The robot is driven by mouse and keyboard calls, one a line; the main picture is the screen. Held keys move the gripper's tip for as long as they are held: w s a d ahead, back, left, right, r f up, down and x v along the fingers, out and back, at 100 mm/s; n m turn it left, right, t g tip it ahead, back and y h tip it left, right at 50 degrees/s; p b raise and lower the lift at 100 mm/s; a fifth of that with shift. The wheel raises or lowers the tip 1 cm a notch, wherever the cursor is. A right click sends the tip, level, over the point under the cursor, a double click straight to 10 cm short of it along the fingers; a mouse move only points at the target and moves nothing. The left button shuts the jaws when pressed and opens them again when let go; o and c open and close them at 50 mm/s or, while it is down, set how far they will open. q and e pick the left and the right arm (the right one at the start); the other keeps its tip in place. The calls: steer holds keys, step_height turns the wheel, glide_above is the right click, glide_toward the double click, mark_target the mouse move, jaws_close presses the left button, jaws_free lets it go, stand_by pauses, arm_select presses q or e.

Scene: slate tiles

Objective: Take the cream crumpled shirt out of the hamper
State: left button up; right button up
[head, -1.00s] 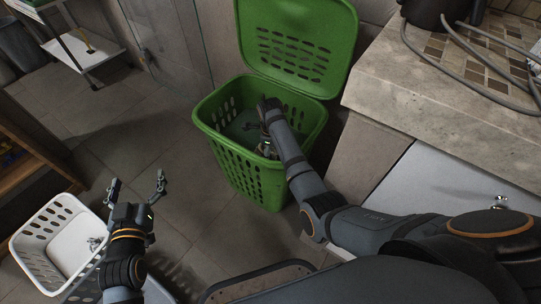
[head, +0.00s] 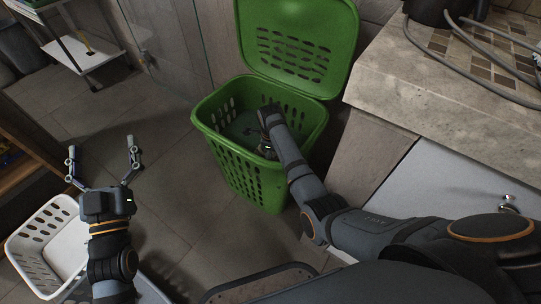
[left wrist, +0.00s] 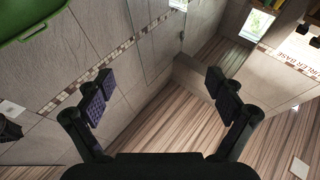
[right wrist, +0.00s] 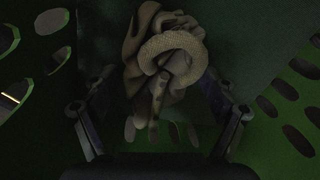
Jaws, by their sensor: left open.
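The green hamper (head: 240,160) stands on the floor with its lid (head: 297,40) up at the back. My right arm reaches down into it, and my right gripper (head: 264,150) is inside, mostly hidden by the arm in the head view. In the right wrist view the cream crumpled shirt (right wrist: 165,55) lies in the dark hamper. It is ahead of and between the spread fingers of my right gripper (right wrist: 160,115), with gaps on both sides. I cannot make out the shirt in the head view. My left gripper (head: 102,148) is open and empty above the floor, left of the hamper.
A white basket (head: 45,240) stands at the lower left, close to my left arm. A stone counter (head: 440,100) with cables is on the right, beside the hamper. A wooden shelf is at the left edge. Tiled floor (head: 165,170) between the hamper and my left gripper is clear.

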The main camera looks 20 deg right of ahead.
steer(key=c, duration=0.8)
